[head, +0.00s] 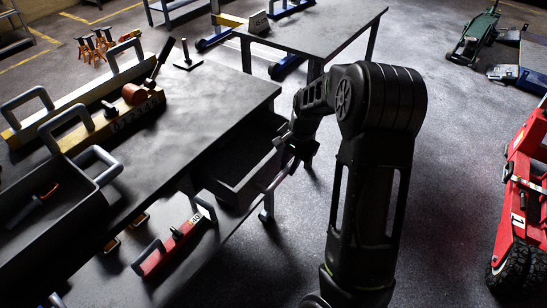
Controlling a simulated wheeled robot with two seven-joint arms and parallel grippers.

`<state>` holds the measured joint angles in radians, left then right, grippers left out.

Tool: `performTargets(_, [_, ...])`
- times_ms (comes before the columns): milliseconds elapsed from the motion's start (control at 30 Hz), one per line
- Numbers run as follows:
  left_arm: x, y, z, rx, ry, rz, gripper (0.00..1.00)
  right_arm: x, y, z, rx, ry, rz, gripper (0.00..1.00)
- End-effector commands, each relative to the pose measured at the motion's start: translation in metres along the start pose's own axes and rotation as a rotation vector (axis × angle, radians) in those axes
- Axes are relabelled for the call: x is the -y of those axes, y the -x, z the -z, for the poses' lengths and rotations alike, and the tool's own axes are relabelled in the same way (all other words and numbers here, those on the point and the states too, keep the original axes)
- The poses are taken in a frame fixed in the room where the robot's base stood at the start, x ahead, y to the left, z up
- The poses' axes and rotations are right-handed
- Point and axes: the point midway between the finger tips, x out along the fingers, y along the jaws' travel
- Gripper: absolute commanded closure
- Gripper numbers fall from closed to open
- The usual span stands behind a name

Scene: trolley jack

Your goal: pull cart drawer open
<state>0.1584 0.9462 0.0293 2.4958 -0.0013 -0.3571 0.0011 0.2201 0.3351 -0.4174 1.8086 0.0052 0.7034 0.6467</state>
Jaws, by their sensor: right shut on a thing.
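The cart (215,95) has a dark grey top and stands at left and centre. Its drawer (222,188) is under the right end of the top and sticks out partly, with its dark inside showing. A bar-like handle (273,183) runs along the drawer's front edge. My right gripper (287,158) is at that front edge, shut on what looks like the handle; the wrist and dim light hide the exact contact. My left gripper is not in view.
A red tool holder (172,248) is on the lower shelf. Another table (318,38) stands behind. A red vehicle (520,195) is at far right. The floor between is clear.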

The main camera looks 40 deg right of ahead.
Motion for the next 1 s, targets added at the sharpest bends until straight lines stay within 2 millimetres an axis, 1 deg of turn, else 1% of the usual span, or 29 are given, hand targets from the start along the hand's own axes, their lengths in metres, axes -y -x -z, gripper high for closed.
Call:
performTargets(33, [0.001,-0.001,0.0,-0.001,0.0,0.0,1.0,-0.015,0.003,0.001,-0.001,-0.006,0.0,1.0])
performTargets(200, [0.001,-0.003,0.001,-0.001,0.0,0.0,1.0,-0.062,0.012,0.0,0.0,-0.006,0.0,1.0])
performTargets(400, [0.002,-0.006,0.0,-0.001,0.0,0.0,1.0,-0.11,0.022,0.0,0.0,-0.006,0.001,1.0])
performTargets(500, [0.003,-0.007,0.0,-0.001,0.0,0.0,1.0,-0.129,0.025,0.0,0.0,-0.006,0.0,1.0])
performTargets(600, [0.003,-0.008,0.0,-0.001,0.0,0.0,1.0,-0.142,0.028,0.0,-0.001,-0.004,0.0,1.0])
performTargets(700, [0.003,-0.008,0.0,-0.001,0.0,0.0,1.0,-0.151,0.03,0.0,0.0,-0.003,0.0,1.0])
performTargets(833, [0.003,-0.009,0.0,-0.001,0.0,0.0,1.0,-0.157,0.031,0.0,0.0,-0.001,0.0,1.0])
performTargets(1000, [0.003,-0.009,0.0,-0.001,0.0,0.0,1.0,-0.158,0.032,0.0,0.0,0.0,0.0,1.0])
